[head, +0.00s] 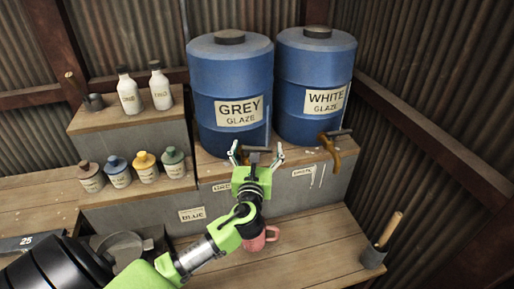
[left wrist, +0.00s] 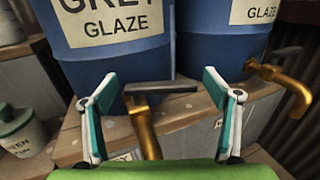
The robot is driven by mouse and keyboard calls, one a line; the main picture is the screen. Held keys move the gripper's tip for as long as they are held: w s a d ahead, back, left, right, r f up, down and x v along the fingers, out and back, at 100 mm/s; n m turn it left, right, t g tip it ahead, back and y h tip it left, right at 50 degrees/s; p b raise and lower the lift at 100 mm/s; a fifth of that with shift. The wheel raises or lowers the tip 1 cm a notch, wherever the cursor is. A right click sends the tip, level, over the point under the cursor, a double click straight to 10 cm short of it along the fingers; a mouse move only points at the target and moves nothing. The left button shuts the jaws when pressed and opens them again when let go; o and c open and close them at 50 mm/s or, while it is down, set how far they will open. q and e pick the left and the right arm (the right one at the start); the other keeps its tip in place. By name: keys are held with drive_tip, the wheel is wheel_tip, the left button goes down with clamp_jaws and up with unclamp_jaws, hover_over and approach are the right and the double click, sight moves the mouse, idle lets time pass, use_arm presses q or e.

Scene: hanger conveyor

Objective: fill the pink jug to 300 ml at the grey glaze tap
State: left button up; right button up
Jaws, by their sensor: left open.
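The grey glaze barrel (head: 229,98) is blue with a "GREY GLAZE" label and stands on the grey block. Its brass tap with a dark lever handle (left wrist: 160,87) shows between the fingers of my left gripper (left wrist: 162,98) in the left wrist view. In the head view my left gripper (head: 256,152) is open in front of this tap, which it mostly hides. I cannot tell whether a finger touches the lever. The pink jug (head: 262,238) stands on the lower bench below the tap, partly hidden by my left arm. Its fill level is not visible. My right gripper is not in view.
The white glaze barrel (head: 315,90) stands to the right with its own brass tap (head: 332,148). White bottles (head: 129,92) and several small colour bottles (head: 146,165) stand at left. A dark pot with a wooden handle (head: 378,250) is at right. The bench (head: 320,245) between is clear.

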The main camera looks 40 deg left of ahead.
use_arm(q)
drive_tip(key=v, duration=1.1)
drive_tip(key=shift+s+d, duration=0.15)
drive_tip(key=shift+s, duration=0.2)
idle(6.5)
